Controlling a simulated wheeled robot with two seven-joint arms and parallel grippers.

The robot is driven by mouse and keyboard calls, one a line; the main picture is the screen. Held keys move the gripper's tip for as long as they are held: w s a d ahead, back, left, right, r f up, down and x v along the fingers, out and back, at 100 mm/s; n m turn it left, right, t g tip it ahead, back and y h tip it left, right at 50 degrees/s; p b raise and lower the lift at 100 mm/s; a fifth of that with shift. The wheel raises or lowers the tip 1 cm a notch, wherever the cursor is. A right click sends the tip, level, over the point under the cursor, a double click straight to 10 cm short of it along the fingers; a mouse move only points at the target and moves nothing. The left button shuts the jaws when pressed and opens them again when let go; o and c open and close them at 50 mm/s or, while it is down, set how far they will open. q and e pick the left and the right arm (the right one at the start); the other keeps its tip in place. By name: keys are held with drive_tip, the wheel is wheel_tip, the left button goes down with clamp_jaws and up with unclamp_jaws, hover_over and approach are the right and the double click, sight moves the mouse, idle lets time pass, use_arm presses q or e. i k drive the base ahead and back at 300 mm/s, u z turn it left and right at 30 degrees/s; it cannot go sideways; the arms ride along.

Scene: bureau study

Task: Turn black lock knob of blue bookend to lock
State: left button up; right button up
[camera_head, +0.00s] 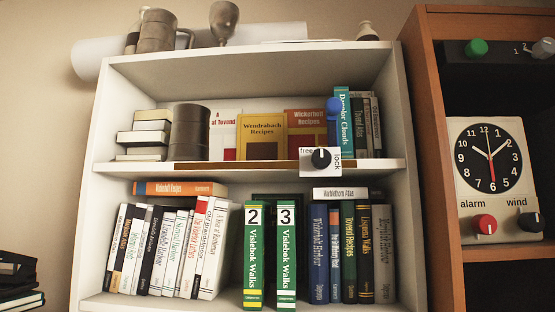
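The black lock knob (321,158) sits on a white plate (308,171) at the front edge of the upper shelf. The plate reads "free" to the left of the knob and "lock" to its right, with "lock" printed sideways. A small light mark shows on the knob, but its exact direction is too small to tell. The blue bookend (333,108) stands above the plate, upright with a rounded top, against the left side of several upright books (358,125). Neither of my grippers is in view.
Books fill most of the lower shelf. A brown cabinet at right holds a clock (488,155) with a red alarm knob (484,224). The space before the knob looks clear.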

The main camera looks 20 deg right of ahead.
sight(321, 158)
drive_tip(key=u, duration=0.1)
drive_tip(key=k, duration=0.2)
drive_tip(key=z, duration=0.8)
